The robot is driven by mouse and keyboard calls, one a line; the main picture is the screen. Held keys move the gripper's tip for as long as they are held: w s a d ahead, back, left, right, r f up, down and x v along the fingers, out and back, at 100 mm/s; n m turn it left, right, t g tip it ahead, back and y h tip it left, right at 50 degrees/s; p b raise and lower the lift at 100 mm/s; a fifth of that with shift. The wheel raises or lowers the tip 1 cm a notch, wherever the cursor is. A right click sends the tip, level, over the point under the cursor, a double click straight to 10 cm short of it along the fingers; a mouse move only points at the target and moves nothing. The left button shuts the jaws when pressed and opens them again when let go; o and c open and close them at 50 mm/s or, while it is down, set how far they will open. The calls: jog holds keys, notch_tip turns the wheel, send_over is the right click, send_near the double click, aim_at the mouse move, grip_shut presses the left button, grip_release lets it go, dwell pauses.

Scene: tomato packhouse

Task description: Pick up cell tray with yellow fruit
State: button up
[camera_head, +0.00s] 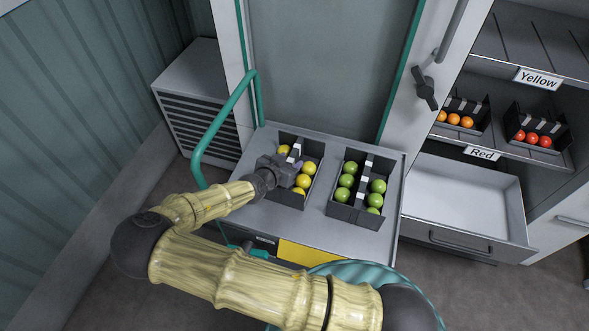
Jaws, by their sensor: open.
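The dark cell tray with yellow fruit (284,198) stands on the grey top of a cart, left of the middle. Several yellow fruits (309,168) show in its cells on both sides of a raised middle divider. My gripper (296,172) is open and lies over the tray, close to the divider. It hides part of the tray and some fruit. I cannot tell whether its fingers touch the divider.
A second dark tray with green fruit (342,211) stands just right on the cart top (240,216). A teal handle (222,117) rises at the cart's left.

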jog(key=shift+s+a, duration=0.3)
jog(key=shift+s, duration=0.1)
jog(key=shift+c, duration=0.7)
jog(key=shift+d, duration=0.1)
grip_shut()
jog(key=shift+w+d, duration=0.1)
